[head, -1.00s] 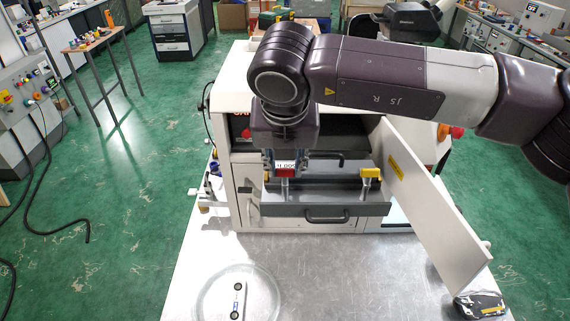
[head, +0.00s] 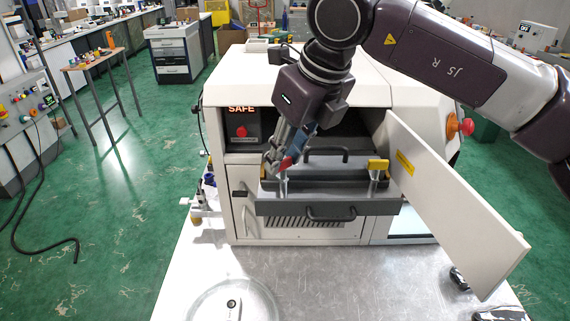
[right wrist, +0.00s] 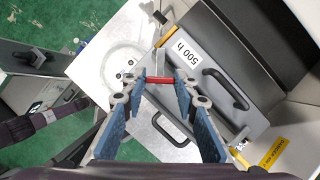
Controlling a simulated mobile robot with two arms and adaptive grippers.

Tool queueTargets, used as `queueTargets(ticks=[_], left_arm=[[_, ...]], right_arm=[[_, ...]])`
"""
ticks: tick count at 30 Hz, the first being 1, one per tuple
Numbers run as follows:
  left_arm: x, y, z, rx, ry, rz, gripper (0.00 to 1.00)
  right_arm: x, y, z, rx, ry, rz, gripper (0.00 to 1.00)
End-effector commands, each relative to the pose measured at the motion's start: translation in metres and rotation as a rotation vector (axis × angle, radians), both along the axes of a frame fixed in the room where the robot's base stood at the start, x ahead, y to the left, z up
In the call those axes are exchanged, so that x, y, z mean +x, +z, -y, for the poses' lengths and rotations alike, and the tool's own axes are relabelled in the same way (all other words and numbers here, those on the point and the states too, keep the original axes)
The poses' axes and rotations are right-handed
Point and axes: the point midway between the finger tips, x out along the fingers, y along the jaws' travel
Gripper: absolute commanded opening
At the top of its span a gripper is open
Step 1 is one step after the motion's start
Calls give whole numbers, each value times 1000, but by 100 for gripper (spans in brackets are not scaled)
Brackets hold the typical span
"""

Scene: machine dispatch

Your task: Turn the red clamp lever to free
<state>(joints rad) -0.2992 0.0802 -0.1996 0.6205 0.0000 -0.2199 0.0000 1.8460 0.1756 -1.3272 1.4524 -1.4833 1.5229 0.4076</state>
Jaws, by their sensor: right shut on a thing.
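The red clamp lever (head: 286,163) is at the left end of the grey drawer-like fixture (head: 330,207) at the machine's open front. It slants in the head view, with the gripper partly covering it. In the right wrist view the red lever (right wrist: 160,79) lies between the fingertips. My right gripper (head: 279,158) is tilted and shut on this lever; its blue-grey fingers also show in the right wrist view (right wrist: 158,84). A yellow clamp lever (head: 378,165) stands at the fixture's right end. My left gripper is not in view.
The white machine's door (head: 450,205) stands open on the right. A red button (head: 241,131) is under a "SAFE" display. A round clear dish (head: 215,302) is on the metal table at the front. The table between dish and fixture is clear.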

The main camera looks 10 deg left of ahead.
Motion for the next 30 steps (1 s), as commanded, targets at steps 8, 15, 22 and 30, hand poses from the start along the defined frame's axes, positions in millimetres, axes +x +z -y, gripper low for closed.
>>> queueTargets(ticks=[8,15,22,30], left_arm=[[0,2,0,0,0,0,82],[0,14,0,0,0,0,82],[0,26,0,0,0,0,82],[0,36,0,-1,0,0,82]], right_arm=[[2,1,1,2,258,-4,3],[3,3,1,2,483,-4,3],[4,3,1,1,664,-2,3],[5,2,1,0,804,0,3]])
